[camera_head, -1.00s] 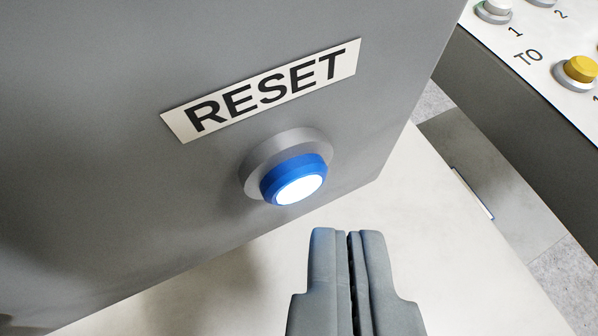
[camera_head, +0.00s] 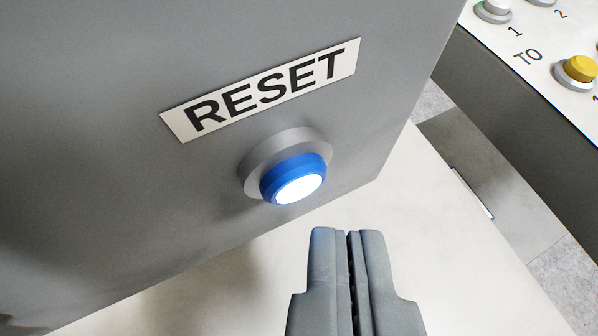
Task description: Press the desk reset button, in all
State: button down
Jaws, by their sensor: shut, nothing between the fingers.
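The reset button (camera_head: 294,180) is blue with a bright white lit face. It sits in a round grey collar (camera_head: 256,160) on the face of a grey box (camera_head: 110,60). A white label (camera_head: 262,90) reading RESET is fixed above it. My gripper (camera_head: 348,232) is shut and empty. Its fingertips show below and a little right of the button, apart from it in the picture. The depth of the gap is hard to tell.
A pale desk top (camera_head: 440,260) lies under the box. At the upper right a dark-sided panel (camera_head: 500,95) with a white top carries a yellow button (camera_head: 580,69) and other buttons. Grey floor (camera_head: 565,270) shows beyond the desk edge.

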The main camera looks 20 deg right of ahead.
jog(key=shift+w, duration=0.2)
jog(key=shift+w, duration=0.2)
jog(key=shift+w, duration=0.45)
dwell(1.1)
jog(key=shift+s, duration=0.85)
jog(key=shift+s+d, duration=0.2)
jog(key=shift+s, duration=2.3)
